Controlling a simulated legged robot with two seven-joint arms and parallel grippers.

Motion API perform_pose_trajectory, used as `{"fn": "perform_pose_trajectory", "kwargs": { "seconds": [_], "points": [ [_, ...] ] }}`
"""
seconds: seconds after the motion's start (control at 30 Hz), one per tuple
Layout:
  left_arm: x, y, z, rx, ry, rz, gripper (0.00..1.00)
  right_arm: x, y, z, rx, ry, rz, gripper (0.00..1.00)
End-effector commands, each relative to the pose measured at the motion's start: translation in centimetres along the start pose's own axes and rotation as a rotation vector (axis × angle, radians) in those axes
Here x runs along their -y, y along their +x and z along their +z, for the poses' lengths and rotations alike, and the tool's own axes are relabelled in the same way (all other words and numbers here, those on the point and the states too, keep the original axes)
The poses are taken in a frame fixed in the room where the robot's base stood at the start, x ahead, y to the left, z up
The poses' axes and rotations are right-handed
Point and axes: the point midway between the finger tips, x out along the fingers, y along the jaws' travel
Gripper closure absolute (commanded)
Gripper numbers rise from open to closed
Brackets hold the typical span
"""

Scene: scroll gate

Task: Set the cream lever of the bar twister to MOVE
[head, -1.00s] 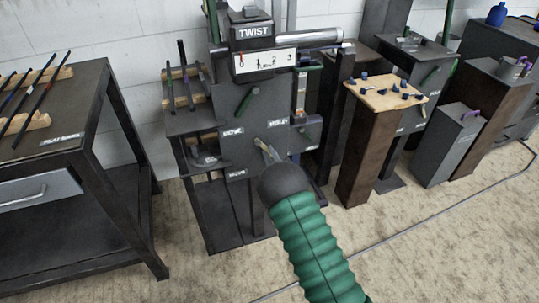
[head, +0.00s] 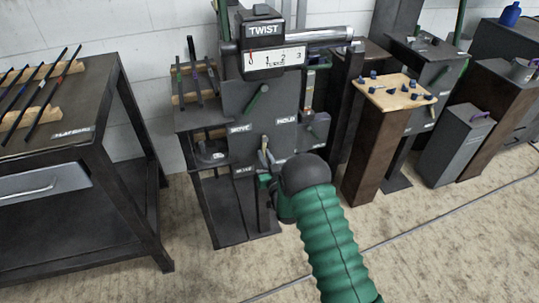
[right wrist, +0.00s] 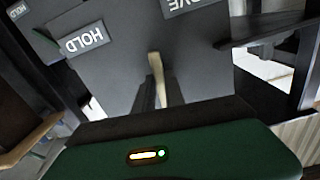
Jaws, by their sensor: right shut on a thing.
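The bar twister (head: 245,105) is a dark grey machine with a TWIST sign and a turns scale. Its front plate carries a MOVE label (head: 240,128) on the left and a HOLD label (head: 286,120) on the right. The short cream lever (right wrist: 156,68) stands out from the plate between them. In the upside-down right wrist view, HOLD is at left and MOVE at right. My right gripper (head: 266,157) is at the lever below the labels, its fingers (right wrist: 160,93) shut on the lever. My wrist hides part of the lower plate. My left gripper is not in view.
A dark workbench (head: 100,128) with rods on wooden rests stands at left. A pedestal with a wooden top (head: 405,103) and small blue pieces stands at right, beside a grey box (head: 455,145). A cable crosses the floor. Carpet in front is clear.

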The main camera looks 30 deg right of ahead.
Motion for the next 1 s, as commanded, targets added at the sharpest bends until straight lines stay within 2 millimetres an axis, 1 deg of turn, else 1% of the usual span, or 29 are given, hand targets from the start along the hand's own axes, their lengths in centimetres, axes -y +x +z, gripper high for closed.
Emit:
{"fn": "perform_pose_trajectory", "kwargs": {
  "seconds": [0.03, 0.3, 0.5, 0.7, 1.0],
  "points": [
    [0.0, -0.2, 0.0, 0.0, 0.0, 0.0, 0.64, 0.3, -0.2, 0.5, 0.013, 0.045, 0.001, 1.0],
    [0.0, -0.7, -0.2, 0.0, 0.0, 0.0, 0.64, 1.8, -0.2, 0.2, 0.014, 0.28, 0.003, 1.0],
    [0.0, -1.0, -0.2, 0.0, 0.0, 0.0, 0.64, 2.5, -0.2, 0.0, 0.014, 0.41, 0.004, 1.0],
    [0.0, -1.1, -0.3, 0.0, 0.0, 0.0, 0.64, 3.0, -0.2, -0.2, 0.015, 0.49, 0.004, 1.0],
    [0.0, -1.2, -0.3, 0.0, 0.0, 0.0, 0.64, 3.2, -0.2, -0.2, 0.015, 0.53, 0.004, 1.0]
  ]
}}
